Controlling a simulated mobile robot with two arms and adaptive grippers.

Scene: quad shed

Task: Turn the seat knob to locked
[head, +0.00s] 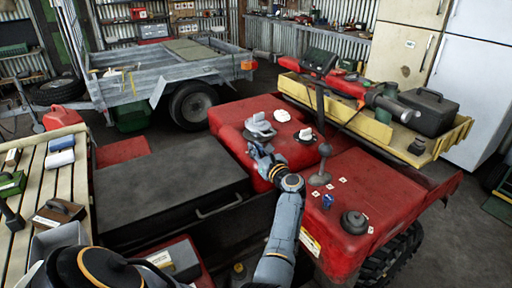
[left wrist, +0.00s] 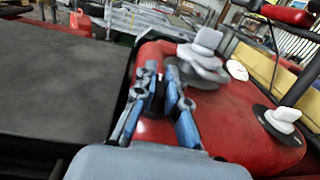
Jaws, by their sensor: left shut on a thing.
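My left gripper (head: 259,150) reaches the near side of the red body (head: 240,112), just below a grey knob with a broad grip (head: 259,127). In the left wrist view the blue-grey fingers (left wrist: 158,80) are shut on a small dark part (left wrist: 156,100), mostly hidden between them. I take this part to be the seat knob, but its setting cannot be read. The grey knob (left wrist: 202,58) shows just beyond the right finger. Two white knobs, one at the back (head: 281,115) and one on a dark disc (head: 305,135), sit on the red body. My right gripper is not in view.
A black lever (head: 320,125) stands right of my gripper. A dark flat lid (head: 170,185) lies to the left. A slatted bench (head: 25,215) is at far left. A grey trailer (head: 160,75) and a yellow rack (head: 385,125) stand behind.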

